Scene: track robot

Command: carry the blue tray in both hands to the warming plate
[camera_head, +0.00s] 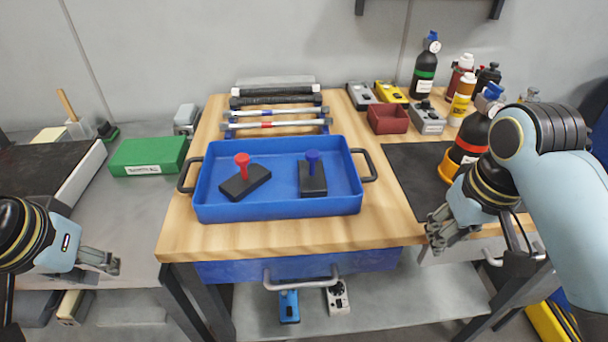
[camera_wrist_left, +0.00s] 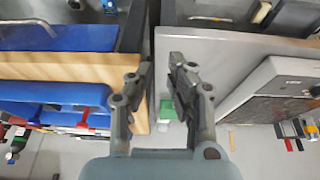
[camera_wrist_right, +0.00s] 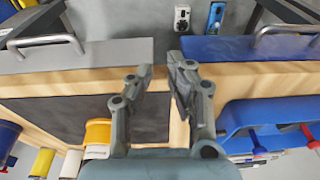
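The blue tray (camera_head: 278,210) lies flat on the wooden bench top, with a dark handle at each end. It holds two black blocks, one with a red peg (camera_head: 242,165) and one with a blue peg (camera_head: 313,162). My left gripper (camera_head: 112,263) is open and empty, left of the tray and apart from its left handle (camera_head: 186,176). My right gripper (camera_head: 432,235) is open and empty, right of the tray and apart from its right handle (camera_head: 366,165). A dark-topped slab (camera_head: 45,170) on the grey left table may be the warming plate.
A green box (camera_head: 148,155) stands between the slab and tray. Rods (camera_head: 275,113) lie behind the tray. A dark mat (camera_head: 415,170), a red bin (camera_head: 388,119) and several bottles are on the right. A blue drawer (camera_head: 225,272) with a metal handle is below the bench top.

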